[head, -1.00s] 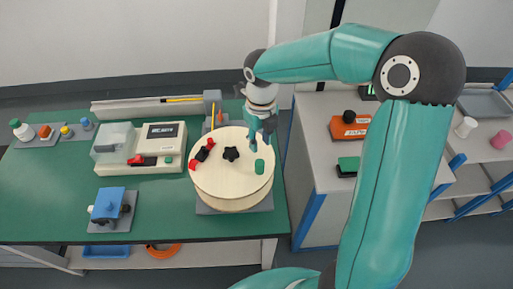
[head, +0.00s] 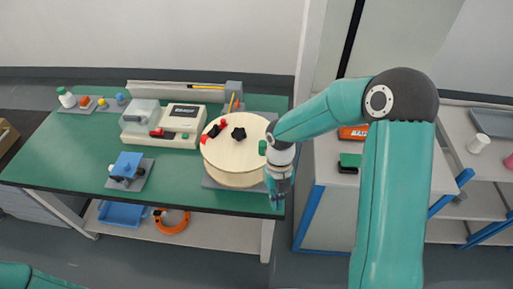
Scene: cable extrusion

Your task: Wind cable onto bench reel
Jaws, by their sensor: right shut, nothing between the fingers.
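The bench reel (head: 227,158) is a pale, round drum lying flat at the right end of the green bench. It has a black centre knob (head: 238,133), a red and black clip (head: 215,130) on its left side and a green crank handle (head: 262,147) at its right edge. A thin yellow cable (head: 207,87) shows along the grey trough behind. My right gripper (head: 279,200) is shut and empty, pointing down just right of the reel by the bench's right edge. Whether it touches the reel is unclear. My left gripper is out of view.
A white machine (head: 183,124) with a display stands left of the reel. A blue device (head: 127,165) sits at the front. An orange coil (head: 172,221) and blue tray (head: 122,214) lie on the lower shelf. A grey cabinet (head: 325,205) stands right of the bench.

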